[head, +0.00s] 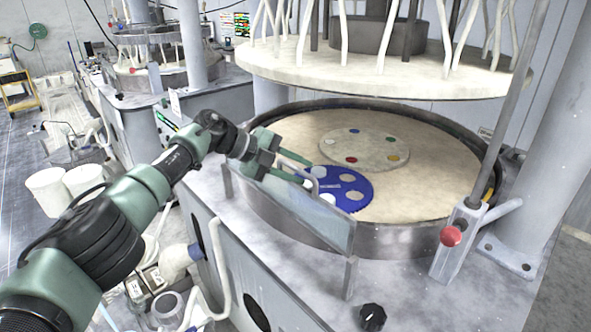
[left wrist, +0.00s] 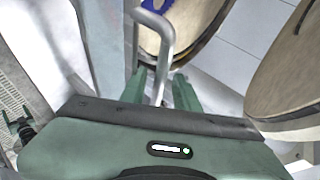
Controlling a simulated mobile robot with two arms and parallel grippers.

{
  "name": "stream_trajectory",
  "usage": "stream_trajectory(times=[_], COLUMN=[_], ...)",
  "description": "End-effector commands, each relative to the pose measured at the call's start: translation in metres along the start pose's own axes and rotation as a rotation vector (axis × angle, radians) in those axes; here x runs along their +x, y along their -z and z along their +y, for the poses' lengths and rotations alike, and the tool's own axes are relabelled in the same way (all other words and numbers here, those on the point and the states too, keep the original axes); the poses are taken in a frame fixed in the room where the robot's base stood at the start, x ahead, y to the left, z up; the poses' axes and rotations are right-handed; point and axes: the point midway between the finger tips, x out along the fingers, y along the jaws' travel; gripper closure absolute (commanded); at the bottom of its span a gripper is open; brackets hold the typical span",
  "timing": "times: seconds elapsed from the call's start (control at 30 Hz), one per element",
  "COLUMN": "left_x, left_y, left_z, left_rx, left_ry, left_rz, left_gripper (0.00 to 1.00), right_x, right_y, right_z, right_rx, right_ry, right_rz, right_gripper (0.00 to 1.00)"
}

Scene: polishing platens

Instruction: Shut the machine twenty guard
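The guard (head: 312,218) is a clear, upright panel along the front left rim of the round basin. Its grey handle (head: 316,187) rises at the top edge; in the left wrist view the handle (left wrist: 167,40) is a bent metal bar. My left gripper (head: 307,172) is at the handle, with its two green fingers apart. In the left wrist view the bar passes between the fingers (left wrist: 160,82), with a gap visible beside it. I cannot tell whether either finger touches the bar.
The basin holds a tan platen (head: 420,190), a blue carrier disc (head: 345,190) and a pale disc with coloured spots (head: 365,150). A large upper plate (head: 380,75) hangs above. A red knob (head: 451,236) and black knob (head: 372,316) are at the front right.

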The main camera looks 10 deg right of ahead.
Motion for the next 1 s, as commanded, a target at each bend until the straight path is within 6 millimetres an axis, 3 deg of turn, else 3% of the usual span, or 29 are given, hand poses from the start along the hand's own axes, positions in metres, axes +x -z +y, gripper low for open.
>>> stream_trajectory(times=[0.37, 0.8, 1.0], left_x=[-0.005, -0.066, -0.074], left_y=[-0.002, -0.002, -0.001], left_z=[0.001, 0.001, -0.001], left_rx=[0.001, 0.002, 0.001], left_ry=[-0.001, -0.002, -0.003], left_rz=[-0.001, 0.000, 0.003], left_gripper=[0.66, 0.66, 0.66], right_x=[0.003, 0.032, 0.033], right_y=[-0.001, -0.003, -0.004], right_z=[0.000, -0.001, -0.001], right_rx=[0.000, 0.000, 0.000], right_ry=[0.000, 0.000, 0.000], right_rz=[-0.001, -0.001, -0.001], right_gripper=[0.24, 0.24, 0.24])
